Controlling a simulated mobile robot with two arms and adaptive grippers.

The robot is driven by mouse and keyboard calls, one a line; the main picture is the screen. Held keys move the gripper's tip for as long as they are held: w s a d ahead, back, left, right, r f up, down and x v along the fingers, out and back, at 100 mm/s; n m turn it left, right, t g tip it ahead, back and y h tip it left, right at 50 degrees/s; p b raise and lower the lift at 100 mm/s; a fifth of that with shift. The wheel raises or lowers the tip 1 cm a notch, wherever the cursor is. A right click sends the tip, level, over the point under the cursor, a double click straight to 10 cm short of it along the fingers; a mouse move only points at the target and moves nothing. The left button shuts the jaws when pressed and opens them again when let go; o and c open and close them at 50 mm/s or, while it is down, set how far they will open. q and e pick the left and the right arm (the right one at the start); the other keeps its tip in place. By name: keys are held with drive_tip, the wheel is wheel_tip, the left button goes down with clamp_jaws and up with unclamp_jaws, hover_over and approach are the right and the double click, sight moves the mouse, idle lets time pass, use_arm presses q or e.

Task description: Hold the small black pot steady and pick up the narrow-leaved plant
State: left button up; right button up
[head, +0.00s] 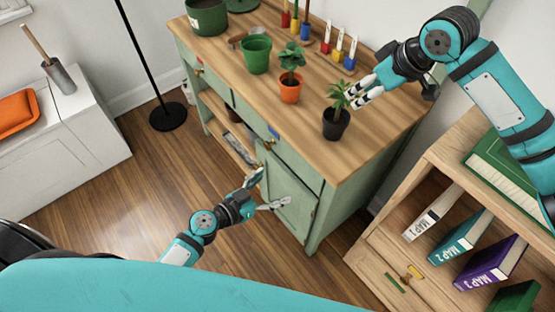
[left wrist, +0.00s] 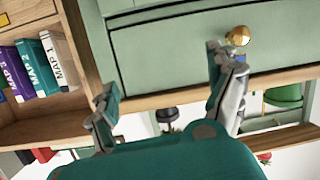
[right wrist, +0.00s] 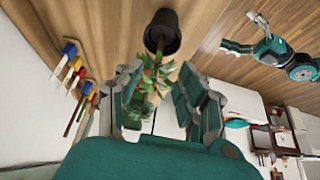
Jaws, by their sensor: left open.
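The small black pot (head: 336,125) stands upright near the right front edge of the wooden worktop (head: 385,115). The narrow-leaved plant (head: 338,90) grows up from it, with some reddish spots among its leaves. My right gripper (head: 353,96) is at the leaves, above the pot. In the right wrist view its open fingers (right wrist: 158,80) are on either side of the plant (right wrist: 149,78), and the pot (right wrist: 162,32) is beyond the fingertips. My left gripper (head: 273,187) is open and empty, low in front of the green cabinet, below the worktop and apart from the pot.
An orange pot with a broad-leaved plant (head: 290,85) and a green pot (head: 256,54) stand left of the black pot. Brushes (head: 340,45) stand along the back. A brass knob (left wrist: 238,36) is close to my left fingers. A bookcase (head: 450,160) is at the right.

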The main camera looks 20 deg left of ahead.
sight(325, 130)
use_arm(q)
wheel_tip(325, 130, up, 12)
drive_tip(key=w+d+m+t+h, duration=0.1)
drive_tip(key=d+m+t+h, duration=0.1)
drive_tip(key=h, duration=0.1)
drive_tip(key=x, duration=1.7)
drive_tip(key=shift+w+a+r, duration=0.15)
drive_tip(key=shift+w+a, duration=0.05)
drive_tip(key=shift+w, duration=0.2)
drive_tip(key=c, duration=1.3)
